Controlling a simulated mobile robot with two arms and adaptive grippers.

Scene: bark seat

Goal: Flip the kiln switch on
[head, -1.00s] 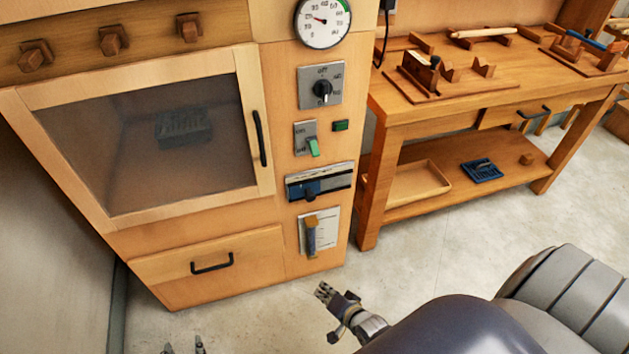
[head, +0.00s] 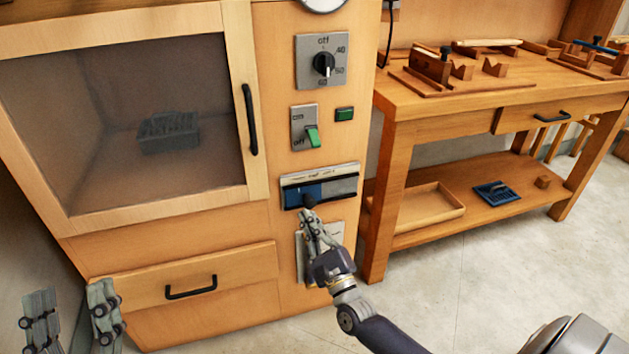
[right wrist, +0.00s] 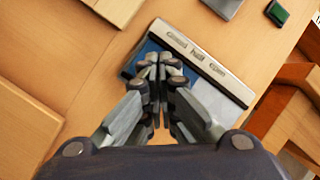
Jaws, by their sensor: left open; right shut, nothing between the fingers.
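The kiln switch (head: 312,137) is a green lever on a grey plate (head: 298,118) on the kiln's front panel. The lever points down, beside the lower "off" label. My right gripper (head: 312,218) is shut and empty, just below the switch, in front of the blue and grey slider panel (head: 340,186). In the right wrist view its closed fingertips (right wrist: 160,62) overlap this panel (right wrist: 215,85); I cannot tell if they touch it. My left gripper (head: 72,300) is open and empty at the lower left, in front of the kiln.
A dial (head: 323,64) sits above the switch and a green indicator (head: 345,114) beside it. The kiln door (head: 245,60) is closed, with a black handle (head: 250,120). A drawer handle (head: 191,288) juts out below. A wooden workbench (head: 440,105) stands to the right.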

